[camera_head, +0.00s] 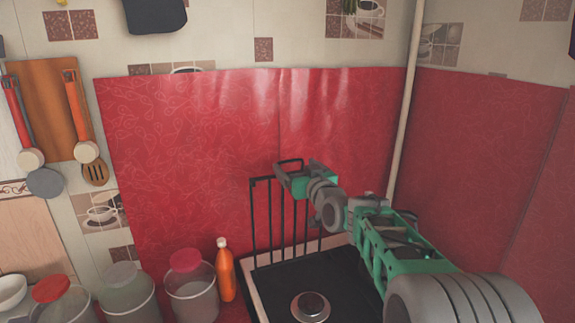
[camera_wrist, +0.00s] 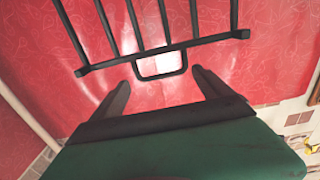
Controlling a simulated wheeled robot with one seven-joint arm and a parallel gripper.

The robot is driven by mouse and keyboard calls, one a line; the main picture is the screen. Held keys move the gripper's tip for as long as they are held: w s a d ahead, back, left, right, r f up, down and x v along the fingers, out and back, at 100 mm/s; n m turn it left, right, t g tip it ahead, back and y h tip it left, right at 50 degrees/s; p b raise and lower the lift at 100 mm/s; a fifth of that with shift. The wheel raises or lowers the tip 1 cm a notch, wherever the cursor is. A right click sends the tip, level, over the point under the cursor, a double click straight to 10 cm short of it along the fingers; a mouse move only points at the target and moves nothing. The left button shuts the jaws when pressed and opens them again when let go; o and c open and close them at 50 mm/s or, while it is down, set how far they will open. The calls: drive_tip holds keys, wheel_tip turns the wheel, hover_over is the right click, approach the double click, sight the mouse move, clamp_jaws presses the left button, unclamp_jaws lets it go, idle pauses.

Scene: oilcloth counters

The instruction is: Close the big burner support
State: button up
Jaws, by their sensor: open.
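The big burner support (camera_head: 272,215) is a black barred grate that stands raised, upright at the back of the black stove (camera_head: 275,285). In the wrist view its bars and end rail (camera_wrist: 160,53) show, with a small loop handle (camera_wrist: 160,76) jutting from the rail. My gripper (camera_head: 285,172) is at the top of the raised grate, near the loop. In the wrist view my gripper (camera_wrist: 161,85) is open, with one finger on each side of the loop. Neither finger visibly touches it.
A round burner (camera_head: 310,306) sits on the stove top. An orange bottle (camera_head: 225,273) and a lidded jar (camera_head: 192,290) stand left of the stove. Red oilcloth (camera_head: 190,150) covers the wall behind. A pale pipe (camera_head: 405,120) runs up the corner.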

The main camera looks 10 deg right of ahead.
sight(291, 162)
drive_tip(key=w+p, duration=0.1)
drive_tip(key=w, duration=0.2)
drive_tip(key=w+a+p, duration=0.1)
drive_tip(key=w, duration=0.2)
drive_tip(key=shift+a+r+p, duration=0.15)
drive_tip(key=shift+a+p, duration=0.05)
drive_tip(key=shift+p, duration=0.1)
drive_tip(key=shift+w+a, duration=0.1)
drive_tip(key=shift+w, duration=0.5)
drive_tip(key=shift+c, duration=0.2)
